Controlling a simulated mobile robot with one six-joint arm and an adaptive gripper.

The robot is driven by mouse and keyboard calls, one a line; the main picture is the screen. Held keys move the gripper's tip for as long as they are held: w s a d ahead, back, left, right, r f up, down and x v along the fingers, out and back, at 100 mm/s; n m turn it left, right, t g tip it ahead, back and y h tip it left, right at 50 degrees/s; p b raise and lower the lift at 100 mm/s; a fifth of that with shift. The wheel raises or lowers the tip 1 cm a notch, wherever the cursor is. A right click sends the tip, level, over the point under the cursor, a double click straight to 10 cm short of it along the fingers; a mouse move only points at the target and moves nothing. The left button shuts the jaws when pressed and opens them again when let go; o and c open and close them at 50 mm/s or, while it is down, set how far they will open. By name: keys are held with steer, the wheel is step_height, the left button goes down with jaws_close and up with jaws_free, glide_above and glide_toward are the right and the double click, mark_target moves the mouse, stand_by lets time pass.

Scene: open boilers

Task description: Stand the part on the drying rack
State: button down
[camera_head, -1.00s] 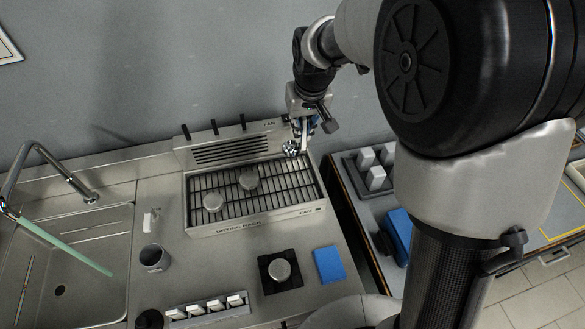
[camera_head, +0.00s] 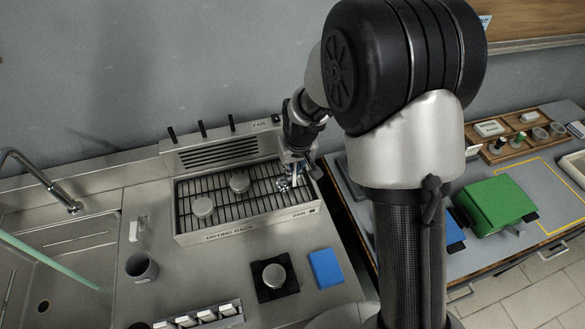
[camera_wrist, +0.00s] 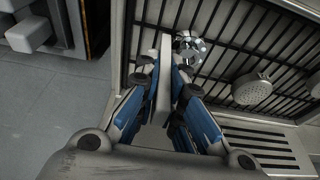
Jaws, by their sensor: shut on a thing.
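The drying rack (camera_head: 188,232) is a metal frame with dark bars, and it also shows in the wrist view (camera_wrist: 128,35). My gripper (camera_head: 297,178) is at the rack's right end. In the wrist view my gripper (camera_wrist: 165,75) has its blue-sided fingers shut on a pale grey, bar-like piece (camera_wrist: 160,85). A shiny, faceted metal part (camera_head: 283,185) shows beside the fingertips, and in the wrist view this shiny part (camera_wrist: 189,46) lies just beyond them, over the bars. Whether it is joined to the bar, and whether it touches the rack, I cannot tell.
Two round metal pieces (camera_head: 239,182) (camera_head: 202,205) stand on the rack's left half. A vented fan panel (camera_head: 216,152) rises behind it. A cup (camera_head: 141,267), a round piece on a black pad (camera_head: 273,275) and a blue block (camera_head: 325,268) are in front.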

steer(key=shift+r, duration=0.1)
steer(key=c, duration=1.7)
jaws_free()
steer(key=shift+r, duration=0.35)
steer(key=p+v, duration=0.2)
steer(key=v, duration=0.9)
steer(key=shift+s+r+p, duration=0.2)
steer(key=shift+s+p, duration=0.05)
steer(key=shift+p, duration=0.05)
